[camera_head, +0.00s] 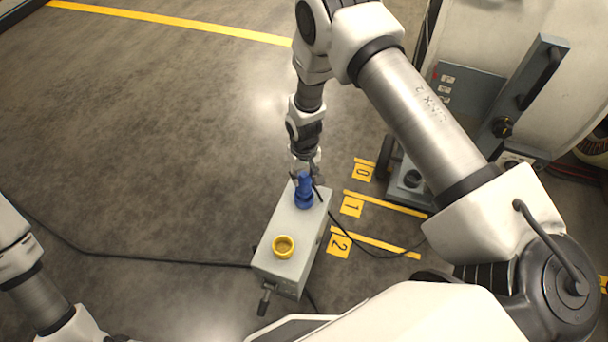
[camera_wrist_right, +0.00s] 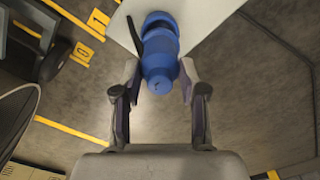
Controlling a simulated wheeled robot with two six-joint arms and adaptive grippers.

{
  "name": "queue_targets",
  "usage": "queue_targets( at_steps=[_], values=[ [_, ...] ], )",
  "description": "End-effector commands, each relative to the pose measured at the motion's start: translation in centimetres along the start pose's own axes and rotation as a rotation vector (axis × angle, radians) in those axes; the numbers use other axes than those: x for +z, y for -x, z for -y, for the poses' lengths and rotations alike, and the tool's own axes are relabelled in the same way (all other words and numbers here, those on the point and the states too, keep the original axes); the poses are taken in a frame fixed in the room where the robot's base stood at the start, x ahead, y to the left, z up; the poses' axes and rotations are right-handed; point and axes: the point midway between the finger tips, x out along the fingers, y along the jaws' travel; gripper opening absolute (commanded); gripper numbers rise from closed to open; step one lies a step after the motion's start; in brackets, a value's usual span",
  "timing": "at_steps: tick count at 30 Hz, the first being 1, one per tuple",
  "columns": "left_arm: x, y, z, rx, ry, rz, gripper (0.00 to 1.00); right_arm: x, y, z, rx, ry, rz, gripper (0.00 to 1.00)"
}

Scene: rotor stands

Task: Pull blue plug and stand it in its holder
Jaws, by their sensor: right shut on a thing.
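A blue plug (camera_head: 304,188) stands upright at the far end of the top of a light grey box (camera_head: 292,222). It also shows in the wrist view (camera_wrist_right: 159,62), with a wider blue collar around its lower part. My right gripper (camera_head: 306,172) reaches it from the far side and is shut on its upper end. In the wrist view the two fingers lie on either side of the plug. My left gripper is out of view; only part of the left arm shows.
A dark cable (camera_head: 150,258) runs over the floor left of the box, another to its right. A handle (camera_head: 265,299) sticks out of the box's near end. Yellow floor marks (camera_head: 385,204) and a large grey machine (camera_head: 465,95) stand right.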

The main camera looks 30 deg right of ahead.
Motion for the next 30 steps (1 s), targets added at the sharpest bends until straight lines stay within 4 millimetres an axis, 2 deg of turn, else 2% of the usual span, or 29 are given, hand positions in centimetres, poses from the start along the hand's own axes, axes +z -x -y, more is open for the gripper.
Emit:
queue_targets(
  at_steps=[1,15,30],
  values=[
    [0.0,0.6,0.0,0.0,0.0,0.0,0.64,0.0,0.7,0.0,0.0,0.0,0.0,0.11],
    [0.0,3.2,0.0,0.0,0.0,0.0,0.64,0.0,4.0,0.0,0.0,0.0,0.0,0.11],
    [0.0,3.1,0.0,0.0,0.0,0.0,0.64,0.0,3.9,0.0,0.0,0.0,0.0,0.11]
  ],
)
